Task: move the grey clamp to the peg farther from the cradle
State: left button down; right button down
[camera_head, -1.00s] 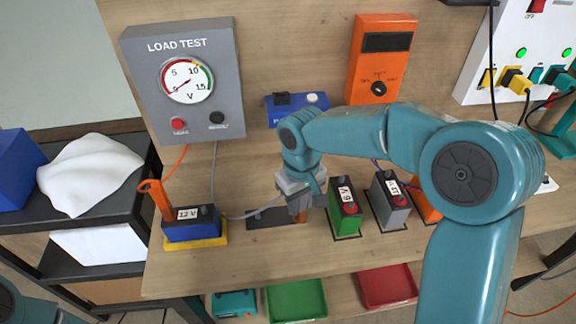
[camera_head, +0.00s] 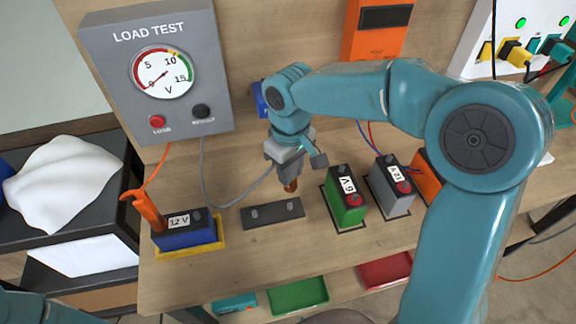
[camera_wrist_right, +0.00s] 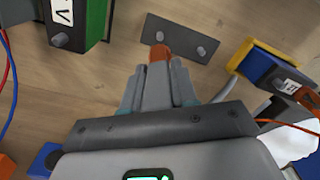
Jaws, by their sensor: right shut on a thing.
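My right gripper (camera_head: 287,158) is shut on the grey clamp, whose copper-brown tip (camera_head: 291,185) points down. In the right wrist view my gripper (camera_wrist_right: 157,85) hides most of the clamp, and its tip (camera_wrist_right: 160,53) shows just in front of one peg. The dark peg plate (camera_head: 272,215) lies on the bench below and carries two short pegs. The peg farther from the cradle (camera_head: 290,208) is the right one in the head view. The yellow cradle (camera_head: 186,252) at the left holds a blue 12 V battery (camera_head: 185,236). My left gripper is out of view.
An orange clamp (camera_head: 149,210) is on the blue battery. A grey cable (camera_head: 226,206) runs from the load tester (camera_head: 160,75) towards the held clamp. Green (camera_head: 346,194) and grey (camera_head: 391,183) batteries stand right of the plate. The bench in front is clear.

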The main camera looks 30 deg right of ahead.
jog(key=shift+s, duration=0.15)
jog(key=shift+w+f+b, duration=0.25)
jog(key=shift+f+b, duration=0.35)
jog(key=shift+f, duration=0.3)
jog(key=shift+s+f+b, duration=0.1)
jog(key=shift+f+b, duration=0.2)
jog(key=shift+f, duration=0.05)
notch_tip(320, 180, down, 3)
jog(key=shift+r+b, duration=0.2)
jog(key=shift+b, duration=0.85)
jog(key=shift+f+b, duration=0.3)
jog(key=shift+f, duration=0.15)
jog(key=shift+s, duration=0.1)
